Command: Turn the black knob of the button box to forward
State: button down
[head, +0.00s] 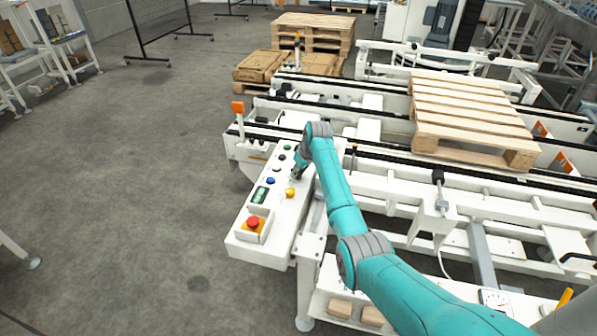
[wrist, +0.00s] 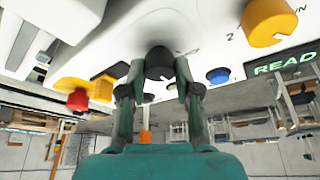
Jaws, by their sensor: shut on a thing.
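The button box (head: 272,222) is a white sloped panel at the near end of the conveyor in the head view. The black knob (wrist: 159,62) shows in the middle of the wrist view, on the white panel face. My gripper (wrist: 158,78) has one finger on each side of the knob and is shut on it. The knob's pointer and most of its label are hidden, so I cannot tell its setting. In the head view my gripper (head: 297,170) is down at the panel and hides the knob.
A yellow knob (head: 290,192), a blue button (head: 270,181), a small green display (head: 259,195) and a red emergency stop (head: 253,223) sit on the same panel. A wooden pallet (head: 465,115) lies on the conveyor. The floor at left is clear.

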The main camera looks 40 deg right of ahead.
jog(key=m+h, duration=0.1)
jog(key=m, duration=0.3)
jog(key=shift+a+m+h, duration=0.1)
jog(key=shift+m+h, duration=0.2)
jog(key=shift+h, duration=0.1)
jog(key=shift+m+g+h, duration=0.5)
jog(key=shift+m+h, duration=0.2)
jog(key=shift+m, duration=1.3)
jog(key=c, duration=0.8)
grip_release()
jog(key=v, duration=1.2)
